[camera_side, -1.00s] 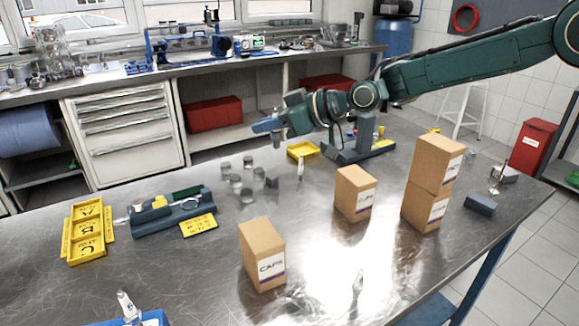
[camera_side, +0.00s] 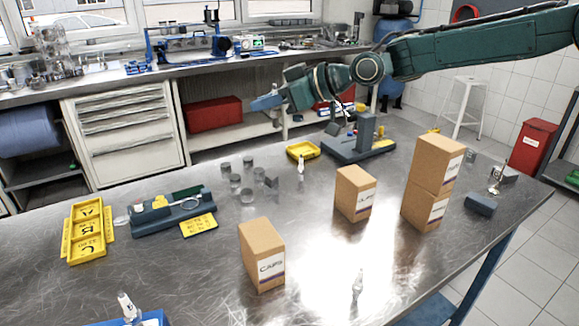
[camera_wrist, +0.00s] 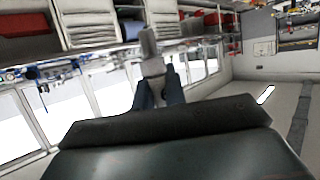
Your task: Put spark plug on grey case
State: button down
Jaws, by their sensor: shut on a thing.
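My gripper (camera_side: 267,103) is raised above the far part of the metal table. In the wrist view its fingers (camera_wrist: 158,92) are shut on a pale grey, stepped, narrow piece, the spark plug (camera_wrist: 149,48), whose end sticks out past them. The plug cannot be made out clearly in the side view. A small blue-grey box (camera_side: 480,204), which may be the grey case, lies near the table's right edge. My gripper is far to the left of it and higher. Another long blue-grey case (camera_side: 150,223) lies at the left; I cannot tell which one is meant.
Stacked cardboard boxes (camera_side: 427,187) stand left of the small box, with two single boxes (camera_side: 354,194) (camera_side: 262,255) farther left. White-tipped pieces (camera_side: 300,165) (camera_side: 357,285) stand on the table (camera_side: 330,240). A yellow tray (camera_side: 303,150) and a grey fixture (camera_side: 357,148) are at the back.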

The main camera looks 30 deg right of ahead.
notch_tip(320, 180, up, 4)
jog(key=s+d+f+m+t+h, duration=0.15)
jog(key=d+m+h, duration=0.5)
jog(key=d, duration=0.85)
jog(key=s+d+f+m+t+h, duration=0.15)
jog(key=d+m+h, duration=0.5)
jog(key=d, duration=0.95)
jog(key=s+d+r+m+g+h, duration=0.1)
jog(key=s+d+m+g+h, duration=0.45)
jog(key=s+d, duration=0.6)
jog(key=s+d+r+m+g+h, duration=0.2)
jog(key=s+d+m+g+h, duration=0.35)
jog(key=s, duration=0.85)
notch_tip(320, 180, down, 5)
jog(key=d+y, duration=0.2)
jog(key=shift+w+d+f, duration=0.15)
jog(key=shift+d, duration=0.25)
notch_tip(320, 180, down, 16)
jog(key=shift+f, duration=0.1)
